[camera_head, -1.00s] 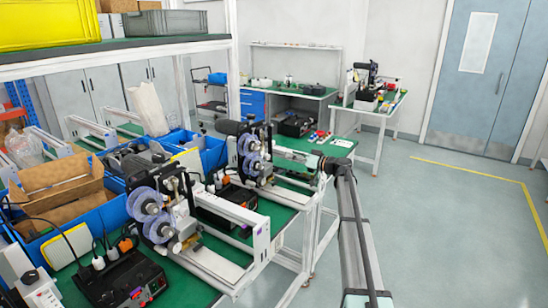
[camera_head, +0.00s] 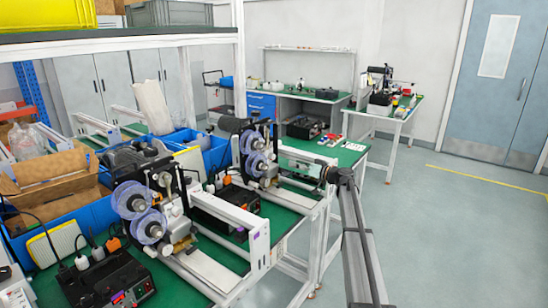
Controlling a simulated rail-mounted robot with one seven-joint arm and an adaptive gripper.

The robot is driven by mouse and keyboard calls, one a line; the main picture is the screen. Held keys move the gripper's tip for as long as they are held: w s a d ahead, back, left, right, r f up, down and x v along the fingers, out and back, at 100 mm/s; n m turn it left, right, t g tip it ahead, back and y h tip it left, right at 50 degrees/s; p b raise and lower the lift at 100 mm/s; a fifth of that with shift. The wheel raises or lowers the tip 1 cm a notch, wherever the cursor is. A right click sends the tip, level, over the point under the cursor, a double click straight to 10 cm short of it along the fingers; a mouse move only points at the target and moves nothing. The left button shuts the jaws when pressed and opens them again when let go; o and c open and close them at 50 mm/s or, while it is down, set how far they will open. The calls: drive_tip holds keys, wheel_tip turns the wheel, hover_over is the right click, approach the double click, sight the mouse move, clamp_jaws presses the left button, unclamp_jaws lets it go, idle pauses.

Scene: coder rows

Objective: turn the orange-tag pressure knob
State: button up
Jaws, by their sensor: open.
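Two coder machines with clear blue-violet reels stand in a row, the near one (camera_head: 152,215) at left and the far one (camera_head: 256,158) at centre. I cannot make out a pressure knob with an orange tag on either. Small orange parts show by the near machine's plugs (camera_head: 112,243) and below the far machine (camera_head: 227,180); I cannot tell what they are. My arm reaches up from the lower right. My gripper (camera_head: 328,173) is small and dark at its end, by the right end of the far machine's rail. Its fingers are hard to see; it is open and apart from the reels.
A green bench (camera_head: 290,224) carries the machines, black control boxes (camera_head: 122,280) and blue bins (camera_head: 216,152). A white-framed shelf with a yellow crate (camera_head: 45,16) overhangs the left. Clear floor (camera_head: 440,235) lies to the right, with a blue door behind.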

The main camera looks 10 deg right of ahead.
sight(274, 157)
drive_tip(key=p+x, duration=0.3)
drive_tip(key=x, duration=0.9)
drive_tip(key=shift+w+a, duration=0.2)
drive_tip(key=shift+a, duration=0.05)
clamp_jaws()
